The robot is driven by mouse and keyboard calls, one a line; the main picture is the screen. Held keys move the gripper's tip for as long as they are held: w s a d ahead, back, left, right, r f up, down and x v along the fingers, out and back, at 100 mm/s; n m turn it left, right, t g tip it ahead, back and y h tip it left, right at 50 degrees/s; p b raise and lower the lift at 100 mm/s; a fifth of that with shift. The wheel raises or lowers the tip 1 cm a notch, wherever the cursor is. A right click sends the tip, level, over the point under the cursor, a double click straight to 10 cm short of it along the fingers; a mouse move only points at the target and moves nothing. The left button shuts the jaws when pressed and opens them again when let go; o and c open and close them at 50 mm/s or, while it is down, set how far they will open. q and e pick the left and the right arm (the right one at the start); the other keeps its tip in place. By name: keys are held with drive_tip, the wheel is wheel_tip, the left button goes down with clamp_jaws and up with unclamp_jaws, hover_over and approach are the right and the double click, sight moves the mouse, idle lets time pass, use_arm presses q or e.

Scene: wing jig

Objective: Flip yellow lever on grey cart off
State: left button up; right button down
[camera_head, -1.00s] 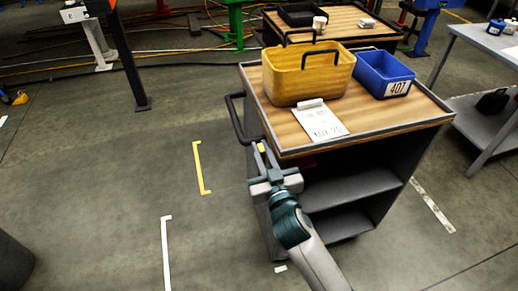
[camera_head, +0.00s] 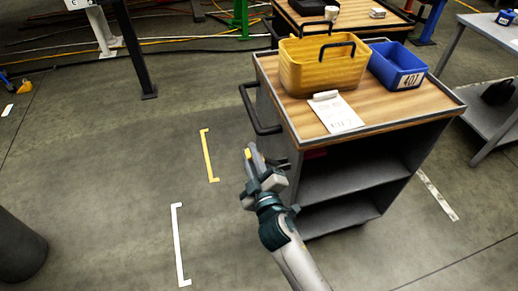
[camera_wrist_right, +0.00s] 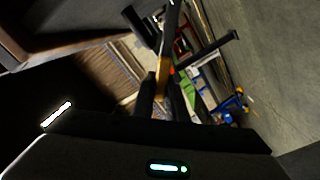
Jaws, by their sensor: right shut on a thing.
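The grey cart (camera_head: 345,184) with a wooden top stands right of centre in the head view. My right gripper (camera_head: 253,154) is beside its left side, below the black push handle (camera_head: 259,112). A small yellow piece, which looks like the yellow lever (camera_head: 247,153), shows at the fingertips. In the right wrist view the gripper (camera_wrist_right: 161,82) has its two dark fingers close together around the yellow-orange lever (camera_wrist_right: 164,62). The lever's base and mounting are hidden or too small to tell. My left gripper is in neither view.
On the cart top are a yellow basket (camera_head: 322,67), a blue bin (camera_head: 396,66) marked 407 and a white paper (camera_head: 336,113). A grey table (camera_head: 481,119) stands to the right.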

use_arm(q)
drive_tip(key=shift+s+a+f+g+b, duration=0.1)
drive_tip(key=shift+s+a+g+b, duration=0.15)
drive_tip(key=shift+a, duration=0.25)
use_arm(e)
drive_tip(key=f+n, duration=0.1)
drive_tip(key=a+f+n, duration=0.1)
drive_tip(key=shift+s+a+n, duration=0.2)
drive_tip(key=shift+a+n, duration=0.1)
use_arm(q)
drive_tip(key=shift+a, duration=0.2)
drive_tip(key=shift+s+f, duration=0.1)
use_arm(e)
drive_tip(key=c, duration=2)
unclamp_jaws()
drive_tip(key=shift+c, duration=0.2)
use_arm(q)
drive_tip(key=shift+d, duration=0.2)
